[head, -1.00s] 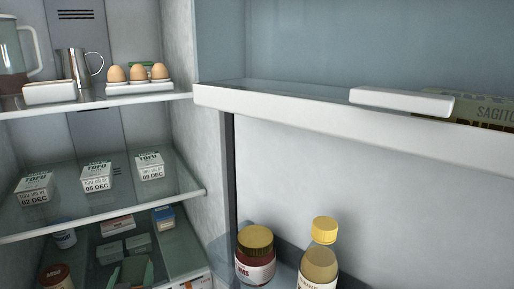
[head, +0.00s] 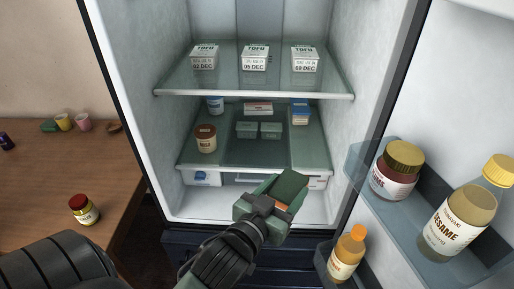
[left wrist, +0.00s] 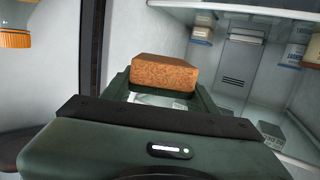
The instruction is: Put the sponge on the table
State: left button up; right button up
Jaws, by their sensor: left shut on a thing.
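My left gripper (head: 285,195) is in front of the open fridge's lower part. It is shut on the sponge, an orange-brown block; a small part of the sponge (head: 282,207) shows between the green fingers in the head view. In the left wrist view the sponge (left wrist: 165,72) sits across the fingers of the gripper (left wrist: 163,95). The brown wooden table (head: 38,185) stands at the left in the head view, outside the fridge and apart from the gripper. My right gripper is not in view.
The table's middle is bare. The open fridge door at right holds an orange-capped bottle (head: 347,254) and other bottles.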

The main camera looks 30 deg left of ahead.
aim_at(46, 214)
jog(key=j+u, duration=0.1)
jog(key=u, duration=0.5)
jog(key=j+u, duration=0.25)
jog(key=j, duration=0.2)
jog(key=i+j+u, duration=0.15)
jog(key=j+u, duration=0.15)
jog(key=i+j+u, duration=0.1)
jog(key=j+u, duration=0.15)
jog(key=j, duration=0.25)
jog(key=i+j+u, duration=0.25)
jog(key=j, duration=0.15)
jog(key=i+j, duration=0.1)
jog(key=j, duration=0.2)
jog(key=i+j, duration=0.1)
jog(key=j, duration=0.15)
